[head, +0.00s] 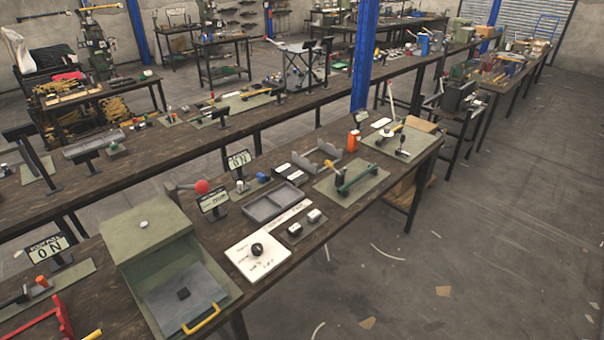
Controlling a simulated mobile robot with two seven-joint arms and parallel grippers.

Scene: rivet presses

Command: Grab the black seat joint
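I cannot tell for certain which thing is the black seat joint. A black round knob-like piece (257,250) sits on a white board with markings, just right of that box. Neither of my grippers shows in this view, so their state and what they hold cannot be seen.
The green box (150,238) has a yellow handle (203,319) at its front. A grey tray (275,203), a red-ball lever (202,187) and sign displays (213,201) stand close by on the dark workbench. A blue post (363,55) rises behind. The floor at right is mostly open.

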